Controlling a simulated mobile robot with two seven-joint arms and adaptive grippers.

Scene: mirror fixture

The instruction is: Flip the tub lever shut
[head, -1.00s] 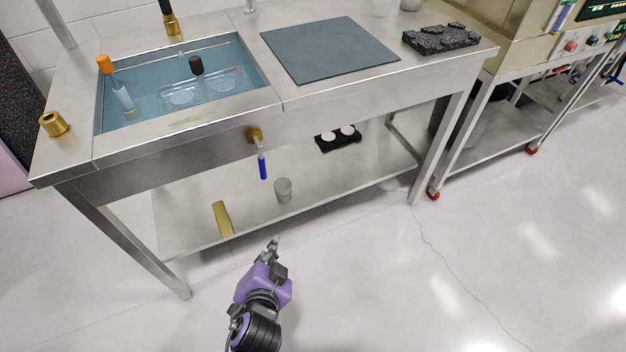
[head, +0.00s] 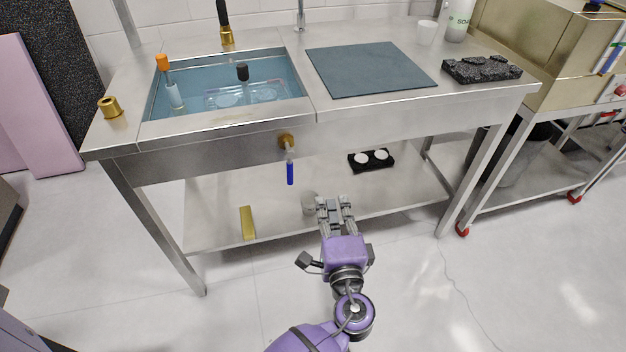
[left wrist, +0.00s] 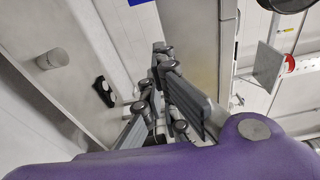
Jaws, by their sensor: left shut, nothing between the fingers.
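The tub (head: 225,88) is a blue-lined basin set in the steel bench. A brass valve (head: 286,141) sticks out of the bench's front face, and its blue lever (head: 290,173) hangs straight down. In the left wrist view a piece of the blue lever (left wrist: 139,1) shows at the top edge. My left gripper (head: 335,203) is in front of the bench, below and to the right of the lever and apart from it. Its fingers (left wrist: 160,85) are shut with nothing between them. My right gripper is not in view.
A grey cup (head: 309,203) stands on the lower shelf, just behind my left gripper. A yellow block (head: 247,223) and a black holder with white discs (head: 371,159) are also on that shelf. The bench legs (head: 478,180) bound the space. Floor in front is clear.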

